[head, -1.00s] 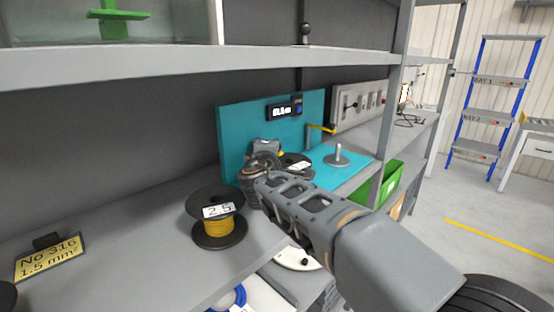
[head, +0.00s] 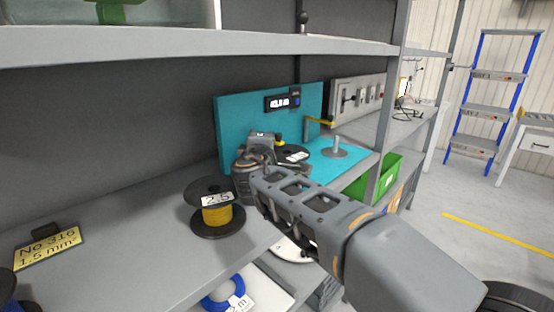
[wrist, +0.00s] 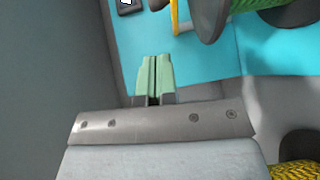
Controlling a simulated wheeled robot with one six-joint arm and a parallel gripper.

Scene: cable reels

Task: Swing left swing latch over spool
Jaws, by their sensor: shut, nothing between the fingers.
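A black-flanged spool (head: 293,154) with a white label sits on the teal station in the head view, partly behind my arm. In the wrist view its flange (wrist: 208,18) and green winding (wrist: 255,4) show at the top right. A yellow bar (wrist: 174,16), which looks like the left swing latch, stands beside that flange. In the head view a small yellow piece (head: 278,139) shows just right of my gripper's housing. A second yellow latch arm (head: 320,122) sits on a grey post further right. My gripper (wrist: 154,75) is shut and empty, apart from the yellow bar.
A spool of yellow cable marked 2.5 (head: 217,212) stands on the shelf left of my arm. The teal back panel (head: 240,112) carries a small display (head: 282,99). A grey peg (head: 335,147) stands on the mat. The upper shelf edge (head: 180,45) runs overhead.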

